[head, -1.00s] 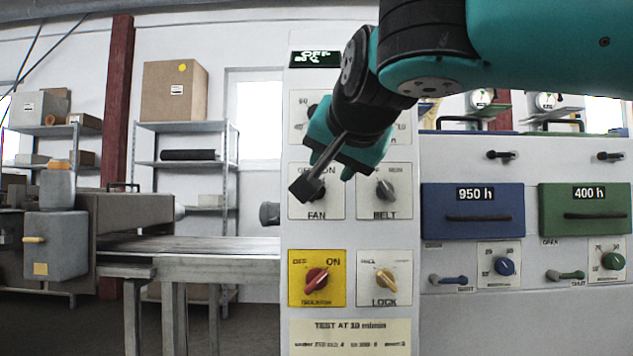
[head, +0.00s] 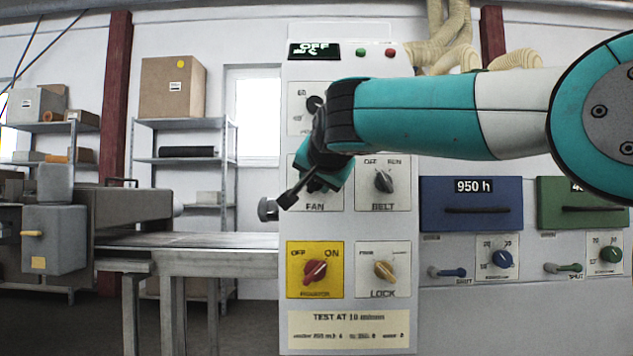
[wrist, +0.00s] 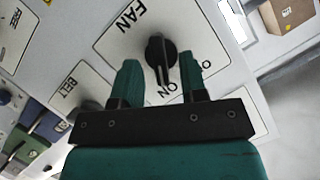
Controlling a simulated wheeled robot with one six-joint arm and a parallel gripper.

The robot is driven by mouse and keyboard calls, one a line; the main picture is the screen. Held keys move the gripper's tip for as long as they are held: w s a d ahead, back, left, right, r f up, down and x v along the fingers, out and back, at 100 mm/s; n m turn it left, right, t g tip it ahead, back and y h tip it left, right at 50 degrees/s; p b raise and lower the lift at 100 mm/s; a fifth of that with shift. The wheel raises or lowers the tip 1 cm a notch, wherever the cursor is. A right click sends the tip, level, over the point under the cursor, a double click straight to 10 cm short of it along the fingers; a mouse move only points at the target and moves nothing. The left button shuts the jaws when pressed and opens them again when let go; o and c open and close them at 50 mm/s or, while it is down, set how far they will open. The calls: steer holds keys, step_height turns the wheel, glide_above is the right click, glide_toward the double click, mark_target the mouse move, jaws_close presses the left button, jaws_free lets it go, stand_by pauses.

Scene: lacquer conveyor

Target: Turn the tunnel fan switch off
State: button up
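The fan switch is a black knob (wrist: 160,52) on a white panel marked FAN (wrist: 128,20), seen in the wrist view. Its pointer end with a white line faces the ON mark; the other mark is partly hidden by a finger. My gripper (wrist: 159,72) is open, with one teal finger on each side of the knob in the picture. I cannot tell whether either finger touches it. In the head view my gripper (head: 322,178) is in front of the FAN panel (head: 314,207) and hides the knob.
The BELT knob (head: 384,181) is just right of my gripper. Below are the red isolator knob (head: 315,271) on yellow and the LOCK knob (head: 384,271). A conveyor (head: 200,242) runs at left; blue (head: 471,204) and green (head: 580,203) boxes are right.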

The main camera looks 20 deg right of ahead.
steer(key=shift+w+f, duration=0.2)
steer(key=shift+w, duration=0.3)
jaws_close()
steer(key=shift+r+p, duration=0.15)
steer(key=shift+p, duration=0.4)
steer(key=shift+a+n+g+h+p, duration=0.1)
steer(key=shift+n+g+h+p, duration=0.25)
steer(key=shift+n+h+p, duration=1.5)
steer(key=shift+a+n+g+p, duration=0.1)
steer(key=shift+n+g+p, duration=0.45)
steer(key=shift+p, duration=2.65)
steer(key=shift+a+n+g+h+p, duration=0.1)
steer(key=shift+n+h+p, duration=0.85)
steer(key=shift+n+p, duration=1.15)
steer(key=shift+m+p, duration=0.4)
steer(key=shift+p, duration=0.15)
